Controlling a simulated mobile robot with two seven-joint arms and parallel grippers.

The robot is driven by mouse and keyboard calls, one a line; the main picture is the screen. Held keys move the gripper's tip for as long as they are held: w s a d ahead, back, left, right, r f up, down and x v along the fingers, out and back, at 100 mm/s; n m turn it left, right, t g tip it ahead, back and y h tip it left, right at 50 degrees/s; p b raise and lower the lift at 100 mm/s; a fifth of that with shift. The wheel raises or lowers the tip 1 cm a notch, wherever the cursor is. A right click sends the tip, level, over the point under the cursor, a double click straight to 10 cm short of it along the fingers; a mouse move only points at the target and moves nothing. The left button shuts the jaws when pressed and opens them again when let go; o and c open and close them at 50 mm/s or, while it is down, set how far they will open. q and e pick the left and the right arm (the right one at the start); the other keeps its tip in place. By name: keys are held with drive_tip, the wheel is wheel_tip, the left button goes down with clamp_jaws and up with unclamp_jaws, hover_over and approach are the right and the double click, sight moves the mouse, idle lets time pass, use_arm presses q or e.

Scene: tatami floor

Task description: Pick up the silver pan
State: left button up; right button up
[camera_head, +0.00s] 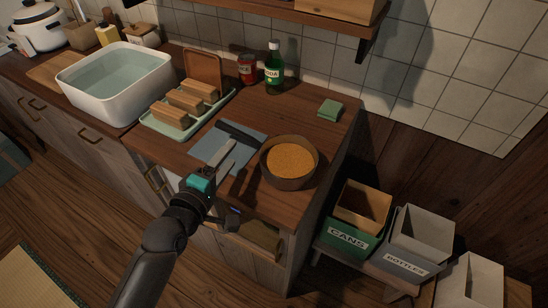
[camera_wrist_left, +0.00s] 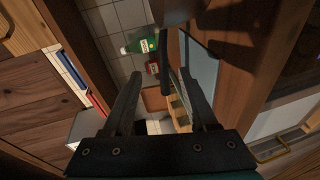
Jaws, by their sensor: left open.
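A round pan (camera_head: 290,184) stands near the counter's front right, its surface looking brown in this light and its inside filled with something orange. Its dark handle (camera_head: 238,133) points left over a blue-grey mat (camera_head: 210,147). My left gripper (camera_head: 233,152) is open and empty, its fingers over the mat just front of the handle. In the left wrist view, the dark handle (camera_wrist_left: 165,65) shows beyond and between the open fingers (camera_wrist_left: 162,78); I cannot tell how far off it is. My right gripper is not in view.
A green rack (camera_head: 180,128) with wooden blocks stands left of the mat. A green bottle (camera_head: 273,66), a red can (camera_head: 247,70) and a green sponge (camera_head: 330,108) are behind. A white basin (camera_head: 118,90) is farther left. Sorting bins (camera_head: 348,238) stand right below the counter.

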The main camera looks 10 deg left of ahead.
sight(245, 139)
use_arm(q)
drive_tip(key=x, duration=0.3)
drive_tip(key=shift+w+f+b, duration=0.1)
drive_tip(key=shift+w+b, duration=0.2)
drive_tip(key=shift+b, duration=0.05)
drive_tip(key=shift+w+d+f, duration=0.15)
drive_tip(key=shift+w+d, duration=0.05)
drive_tip(key=shift+w, duration=0.4)
drive_tip(key=b+x, duration=0.1)
drive_tip(key=x, duration=0.2)
drive_tip(key=shift+d+f+b, duration=0.15)
drive_tip(key=shift+f+b, duration=0.15)
drive_tip(key=shift+b, duration=0.05)
drive_tip(key=shift+x, duration=0.75)
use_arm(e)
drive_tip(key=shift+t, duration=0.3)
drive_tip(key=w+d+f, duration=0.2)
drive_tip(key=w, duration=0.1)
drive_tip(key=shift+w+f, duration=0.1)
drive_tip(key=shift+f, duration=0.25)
use_arm(q)
clamp_jaws()
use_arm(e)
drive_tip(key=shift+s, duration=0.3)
use_arm(q)
drive_tip(key=shift+r, duration=0.1)
